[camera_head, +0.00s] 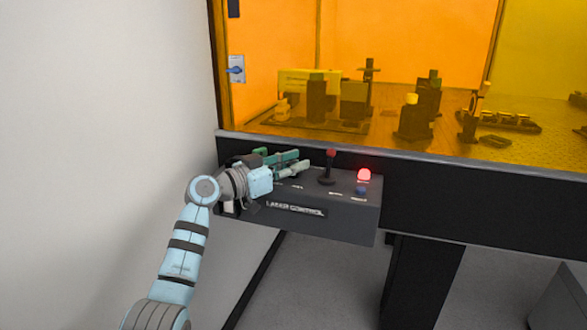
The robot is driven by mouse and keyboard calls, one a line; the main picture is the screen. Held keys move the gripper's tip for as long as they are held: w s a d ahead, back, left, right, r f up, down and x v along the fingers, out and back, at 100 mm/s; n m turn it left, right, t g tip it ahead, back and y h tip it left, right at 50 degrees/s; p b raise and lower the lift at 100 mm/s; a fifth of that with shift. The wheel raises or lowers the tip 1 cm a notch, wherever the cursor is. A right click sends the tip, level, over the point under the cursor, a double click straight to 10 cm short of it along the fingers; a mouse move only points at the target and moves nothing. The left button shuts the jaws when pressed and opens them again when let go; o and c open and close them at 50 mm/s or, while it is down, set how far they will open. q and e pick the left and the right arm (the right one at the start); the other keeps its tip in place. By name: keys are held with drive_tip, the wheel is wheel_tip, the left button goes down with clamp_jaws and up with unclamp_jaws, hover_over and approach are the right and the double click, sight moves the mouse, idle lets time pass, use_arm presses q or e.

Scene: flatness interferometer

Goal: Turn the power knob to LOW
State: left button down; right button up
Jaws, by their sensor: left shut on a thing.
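A dark control box (345,218) labelled LASER CONTROL is fixed to the front of the black bench. My left gripper (297,168) reaches over the left part of its top panel from the left. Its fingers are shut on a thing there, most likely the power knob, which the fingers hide. The knob's pointer and the LOW mark cannot be read. To the right on the panel stand an upright lever (327,170) with a red top, a lit red lamp (364,175) and a blue button (361,191). My right gripper is not in view.
An orange see-through enclosure (400,50) rises behind the box, with several optical mounts inside. A black bench edge (480,190) runs to the right. A white wall (100,120) is on the left. The floor below is mostly clear.

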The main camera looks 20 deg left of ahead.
use_arm(q)
drive_tip(key=c, duration=1.3)
unclamp_jaws()
drive_tip(key=shift+a, duration=0.1)
drive_tip(key=v, duration=1.2)
drive_tip(key=shift+c, duration=0.2)
